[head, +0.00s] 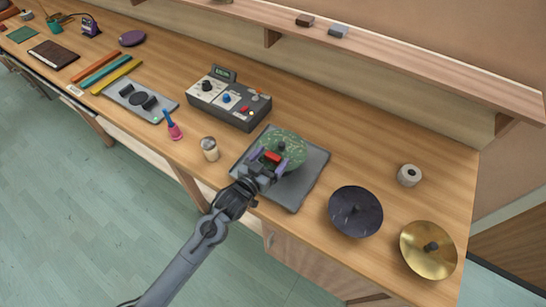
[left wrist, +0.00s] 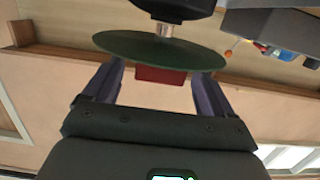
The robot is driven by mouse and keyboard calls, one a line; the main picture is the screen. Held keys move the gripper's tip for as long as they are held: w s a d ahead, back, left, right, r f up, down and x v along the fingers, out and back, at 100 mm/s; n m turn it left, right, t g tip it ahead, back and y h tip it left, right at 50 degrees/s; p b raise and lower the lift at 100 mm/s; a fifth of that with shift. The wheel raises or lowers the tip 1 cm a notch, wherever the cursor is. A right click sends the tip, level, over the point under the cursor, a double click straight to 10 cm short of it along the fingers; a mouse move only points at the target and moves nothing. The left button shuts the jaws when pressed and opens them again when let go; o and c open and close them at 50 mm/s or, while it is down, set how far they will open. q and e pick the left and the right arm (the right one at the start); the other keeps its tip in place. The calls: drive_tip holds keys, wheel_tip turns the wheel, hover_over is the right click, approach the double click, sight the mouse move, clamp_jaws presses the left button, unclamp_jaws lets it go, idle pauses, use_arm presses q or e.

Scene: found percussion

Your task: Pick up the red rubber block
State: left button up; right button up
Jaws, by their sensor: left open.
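The red rubber block (head: 272,157) shows between the fingers of my left gripper (head: 267,161) in the head view. In the left wrist view the red block (left wrist: 160,75) is between the two open purple fingers of the left gripper (left wrist: 158,85), with a gap on each side. In the left wrist view the disc (left wrist: 150,48) hides part of the block. My right gripper is not in view.
A grey control box (head: 229,102) stands behind and left of the mat. A shaker (head: 209,148) is to the left. A dark cymbal (head: 355,211), a brass cymbal (head: 428,250) and a tape roll (head: 409,175) are to the right. A shelf (head: 390,60) runs along the wall.

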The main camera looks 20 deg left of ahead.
use_arm(q)
drive_tip(key=shift+w+d+f, duration=0.15)
drive_tip(key=shift+w, duration=0.5)
drive_tip(key=c, duration=1)
drive_tip(key=shift+c, duration=0.2)
